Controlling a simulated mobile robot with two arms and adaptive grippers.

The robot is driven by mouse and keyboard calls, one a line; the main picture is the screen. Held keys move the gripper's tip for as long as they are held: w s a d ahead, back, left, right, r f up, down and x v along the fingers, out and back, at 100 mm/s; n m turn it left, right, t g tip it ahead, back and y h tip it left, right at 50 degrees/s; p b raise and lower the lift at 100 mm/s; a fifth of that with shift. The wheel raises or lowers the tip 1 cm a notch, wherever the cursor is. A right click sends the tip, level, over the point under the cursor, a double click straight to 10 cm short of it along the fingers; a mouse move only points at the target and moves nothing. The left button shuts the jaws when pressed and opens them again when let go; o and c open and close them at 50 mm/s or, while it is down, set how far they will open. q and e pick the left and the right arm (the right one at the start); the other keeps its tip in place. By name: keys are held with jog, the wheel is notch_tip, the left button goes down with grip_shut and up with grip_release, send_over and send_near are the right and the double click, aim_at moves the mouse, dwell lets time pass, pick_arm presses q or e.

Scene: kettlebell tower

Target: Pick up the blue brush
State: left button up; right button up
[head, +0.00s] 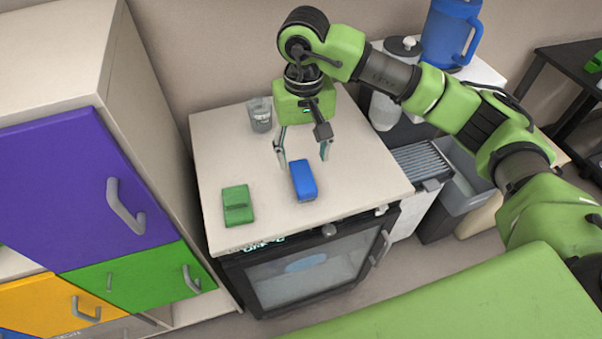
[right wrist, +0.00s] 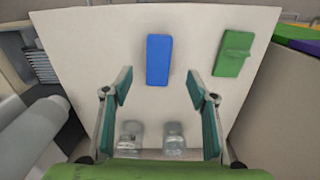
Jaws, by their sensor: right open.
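The blue brush (head: 304,181) lies on the white top of the oven cabinet, near its front middle. It also shows in the right wrist view (right wrist: 158,60), beyond the fingertips and between their lines. My right gripper (head: 304,155) is open and empty, above the cabinet top and just behind the brush. In the right wrist view its two teal fingers (right wrist: 160,88) stand wide apart, and nothing is between the tips. A green brush-like block (head: 238,205) lies to the left of the blue brush. My left gripper is not in the head view.
A clear glass (head: 260,115) stands at the back left of the cabinet top (head: 355,160); two glasses (right wrist: 130,135) show in the right wrist view. A blue jug (head: 450,32) and canisters stand at the back right. Coloured drawers (head: 90,190) rise at the left.

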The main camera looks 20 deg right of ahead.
aim_at(303, 177)
notch_tip(303, 177, down, 5)
jog(key=shift+p, duration=0.4)
jog(key=f, duration=0.1)
jog(key=f+p, duration=0.1)
jog(key=f, duration=0.1)
jog(key=f+p, duration=0.1)
jog(key=shift+w+d+f, duration=0.15)
jog(key=shift+w+f, duration=0.15)
jog(key=shift+f, duration=0.4)
jog(key=c, duration=1.2)
